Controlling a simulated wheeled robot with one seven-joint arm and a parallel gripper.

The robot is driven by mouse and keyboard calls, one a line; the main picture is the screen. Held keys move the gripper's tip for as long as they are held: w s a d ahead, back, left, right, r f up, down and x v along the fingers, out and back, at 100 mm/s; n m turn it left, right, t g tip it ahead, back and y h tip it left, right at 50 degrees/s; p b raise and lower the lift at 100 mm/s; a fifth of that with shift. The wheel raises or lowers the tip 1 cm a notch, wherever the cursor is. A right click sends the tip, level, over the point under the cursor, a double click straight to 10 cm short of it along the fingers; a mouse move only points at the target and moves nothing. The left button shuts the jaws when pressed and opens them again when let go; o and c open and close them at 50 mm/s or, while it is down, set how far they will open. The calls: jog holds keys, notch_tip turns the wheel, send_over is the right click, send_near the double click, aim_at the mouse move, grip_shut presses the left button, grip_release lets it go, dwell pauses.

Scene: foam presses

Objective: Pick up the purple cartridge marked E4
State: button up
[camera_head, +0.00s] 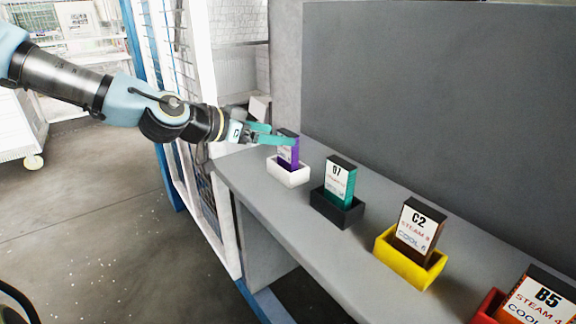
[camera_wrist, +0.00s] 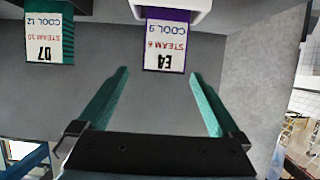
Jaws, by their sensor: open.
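The purple cartridge marked E4 (camera_head: 289,154) stands upright in a white holder (camera_head: 288,176) at the far left end of the grey shelf. In the wrist view the E4 cartridge (camera_wrist: 166,44) appears upside down, its label reading STEAM 6, COOL 9. My gripper (camera_head: 279,135) is open, with teal fingers, and partly covers the cartridge in the head view. In the wrist view my gripper (camera_wrist: 161,72) has its fingertips to either side of the cartridge's near end. A gap shows on both sides, and nothing is between the fingers.
A teal cartridge marked D7 (camera_head: 339,182) stands in a black holder (camera_head: 337,210) beside it. Farther right are cartridge C2 (camera_head: 418,228) in a yellow holder (camera_head: 411,268) and cartridge B5 (camera_head: 538,300) in a red one. A grey panel (camera_head: 440,90) rises behind the shelf.

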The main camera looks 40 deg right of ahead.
aim_at(297, 137)
jog(key=shift+x, duration=1)
jog(key=p+x, duration=0.2)
jog(key=x, duration=0.3)
jog(key=shift+w+d, duration=0.2)
jog(key=shift+d, duration=0.15)
jog(key=shift+d+f+p, duration=0.25)
jog(key=shift+d+p, duration=0.05)
jog(key=c, duration=1.3)
